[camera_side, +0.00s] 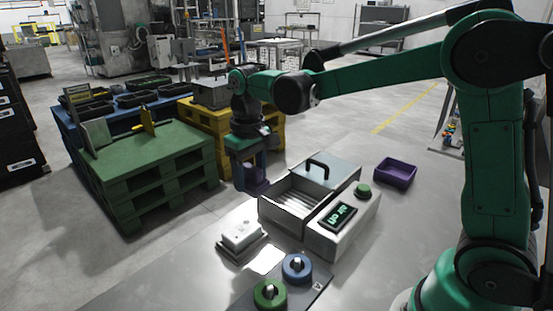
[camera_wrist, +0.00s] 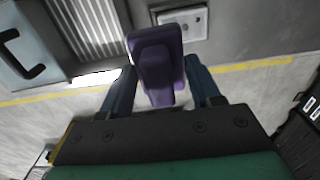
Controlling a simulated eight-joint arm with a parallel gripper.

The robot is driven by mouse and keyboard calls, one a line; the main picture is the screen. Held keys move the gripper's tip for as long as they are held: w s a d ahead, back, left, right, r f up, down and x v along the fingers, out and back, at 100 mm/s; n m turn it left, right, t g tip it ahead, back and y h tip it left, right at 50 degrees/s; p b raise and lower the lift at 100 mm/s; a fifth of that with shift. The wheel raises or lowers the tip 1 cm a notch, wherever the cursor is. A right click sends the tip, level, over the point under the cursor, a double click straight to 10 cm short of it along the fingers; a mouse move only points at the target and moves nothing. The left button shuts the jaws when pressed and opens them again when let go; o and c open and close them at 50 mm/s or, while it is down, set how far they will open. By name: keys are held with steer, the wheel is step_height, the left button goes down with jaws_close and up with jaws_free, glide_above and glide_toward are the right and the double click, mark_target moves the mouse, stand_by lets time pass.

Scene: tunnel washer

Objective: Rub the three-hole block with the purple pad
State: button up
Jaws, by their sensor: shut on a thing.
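My gripper (camera_side: 252,172) is shut on the purple pad (camera_side: 257,181) and holds it in the air near the table's left edge. In the wrist view my gripper (camera_wrist: 162,88) has one finger on each side of the purple pad (camera_wrist: 157,62), whose wider end points up the picture. The three-hole block (camera_side: 240,235) is pale and lies on a flat base on the table, below the pad in the side view. It also shows in the wrist view (camera_wrist: 184,23), just beyond the pad and partly covered by it. The pad appears apart from the block.
The washer (camera_side: 333,237), with open ribbed basin, black-handled lid (camera_side: 330,170), green button and display, stands right of the pad. A purple tray (camera_side: 397,172) is behind it. Blue (camera_side: 297,267) and green (camera_side: 270,294) round pieces sit in front. A green pallet (camera_side: 150,170) stands left.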

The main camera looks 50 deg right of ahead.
mark_target(243, 227)
steer(key=shift+f, duration=0.1)
steer(key=shift+f, duration=3.1)
steer(key=shift+a+f, duration=0.2)
steer(key=shift+f, duration=0.6)
steer(key=shift+c, duration=0.5)
steer(key=shift+a+f, duration=0.15)
steer(key=shift+a, duration=3.25)
steer(key=shift+d, duration=3.6)
steer(key=shift+r, duration=4.15)
